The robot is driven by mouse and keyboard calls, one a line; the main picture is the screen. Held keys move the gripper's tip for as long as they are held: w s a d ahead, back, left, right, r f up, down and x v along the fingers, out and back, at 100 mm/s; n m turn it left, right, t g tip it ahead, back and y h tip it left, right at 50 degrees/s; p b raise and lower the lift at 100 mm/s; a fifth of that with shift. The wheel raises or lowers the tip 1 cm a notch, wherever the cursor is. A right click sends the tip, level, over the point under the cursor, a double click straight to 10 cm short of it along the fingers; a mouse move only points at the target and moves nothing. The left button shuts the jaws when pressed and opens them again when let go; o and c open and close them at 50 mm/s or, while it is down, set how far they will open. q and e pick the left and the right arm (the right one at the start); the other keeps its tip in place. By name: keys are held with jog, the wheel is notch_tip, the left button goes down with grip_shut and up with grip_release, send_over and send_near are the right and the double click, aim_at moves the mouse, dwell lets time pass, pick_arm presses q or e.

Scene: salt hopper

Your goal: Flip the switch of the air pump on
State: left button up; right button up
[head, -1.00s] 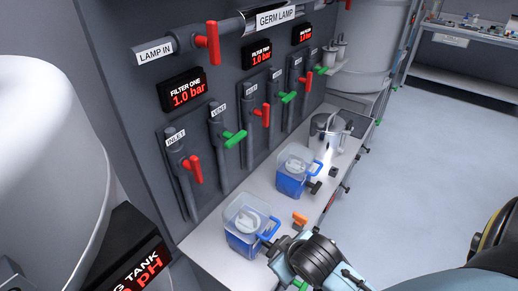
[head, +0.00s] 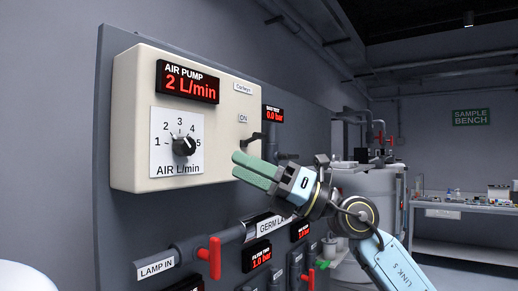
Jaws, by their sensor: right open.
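The air pump (head: 222,125) is a cream box on the dark wall panel, with a red display reading 2 L/min. Its black flow knob (head: 184,146) sits on a white dial plate. A small dark lever-like piece (head: 252,138), which looks like the switch, sticks out just below the ON label (head: 243,118); I cannot tell its position. My right gripper (head: 240,166), with green fingers, is open and empty. It points left in front of the box's lower right part, below the lever. I cannot tell whether it touches the box. My left gripper is out of view.
Below the box runs the lamp pipe with a red valve handle (head: 209,257). Filter displays (head: 257,257) and more valves are on the lower panel. A grey tank (head: 370,195) stands behind my right arm. The sample bench (head: 465,208) is far right.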

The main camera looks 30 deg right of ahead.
jog(key=d+r+n+t+h, duration=0.1)
jog(key=d+r+h, duration=0.3)
jog(key=d+h, duration=0.15)
jog(key=m+t+h, duration=0.2)
jog(key=h, duration=0.4)
send_near(262, 134)
jog(key=shift+y, duration=0.25)
jog(key=p+x, duration=0.4)
jog(key=x, duration=0.6)
jog(key=shift+d, duration=0.1)
jog(key=shift+w, duration=0.35)
